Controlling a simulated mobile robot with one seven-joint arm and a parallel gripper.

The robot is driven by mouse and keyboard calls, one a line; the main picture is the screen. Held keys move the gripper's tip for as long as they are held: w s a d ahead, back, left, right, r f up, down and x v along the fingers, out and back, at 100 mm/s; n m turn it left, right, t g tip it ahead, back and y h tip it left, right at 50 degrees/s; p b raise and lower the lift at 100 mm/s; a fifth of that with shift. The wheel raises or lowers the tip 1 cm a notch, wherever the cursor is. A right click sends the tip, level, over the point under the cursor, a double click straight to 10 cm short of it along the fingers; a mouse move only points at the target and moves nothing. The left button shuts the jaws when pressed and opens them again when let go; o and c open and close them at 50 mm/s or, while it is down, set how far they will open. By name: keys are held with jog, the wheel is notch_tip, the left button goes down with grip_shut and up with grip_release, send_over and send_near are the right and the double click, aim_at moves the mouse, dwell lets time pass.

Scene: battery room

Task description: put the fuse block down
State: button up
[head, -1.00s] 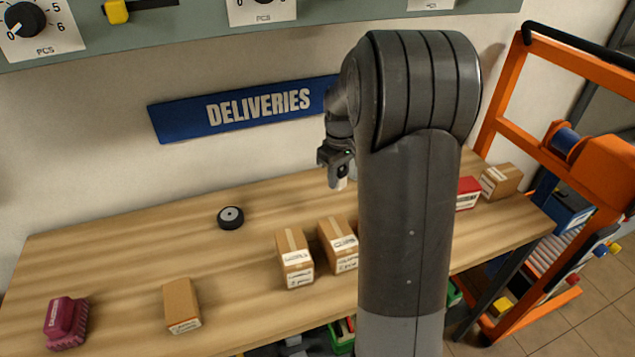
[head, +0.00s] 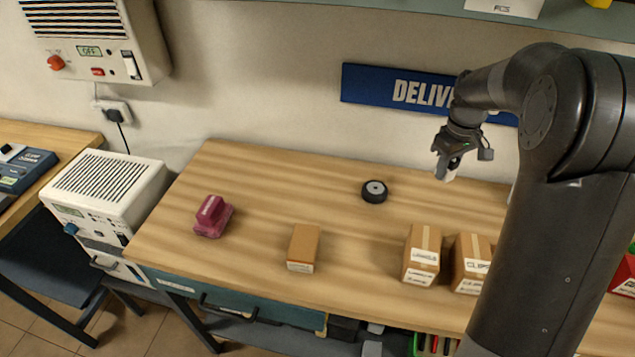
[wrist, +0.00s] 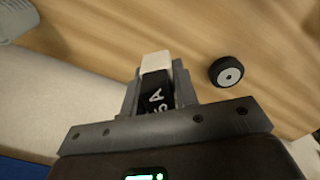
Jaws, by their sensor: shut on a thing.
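My gripper (head: 447,163) is shut on the fuse block (wrist: 157,88), a small black block with a white end and pale lettering that includes an A. In the head view only its pale end (head: 446,174) shows below the fingers. The gripper holds it above the back of the wooden bench (head: 330,215), in front of the wall. In the wrist view the block sits between the two fingers (wrist: 157,90) with its white end pointing away. Part of it is hidden by the fingers.
A black wheel (head: 374,191) lies on the bench left of my gripper. Cartons (head: 304,248), (head: 422,255) and (head: 470,262) stand along the front, with a magenta object (head: 212,216) at the left. The bench between the wheel and the magenta object is clear.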

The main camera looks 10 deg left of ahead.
jog(key=w+a+n, duration=0.2)
jog(key=a+n, duration=0.1)
jog(key=a, duration=1.1)
jog(key=n, duration=0.2)
send_over(297, 183)
jog(key=f, duration=0.6)
jog(key=shift+d+f, duration=0.2)
jog(key=shift+f, duration=0.2)
jog(key=shift+a+f, duration=0.2)
jog(key=shift+f, duration=1.9)
jog(key=shift+f, duration=0.1)
jog(key=o, duration=1)
jog(key=shift+o, duration=0.2)
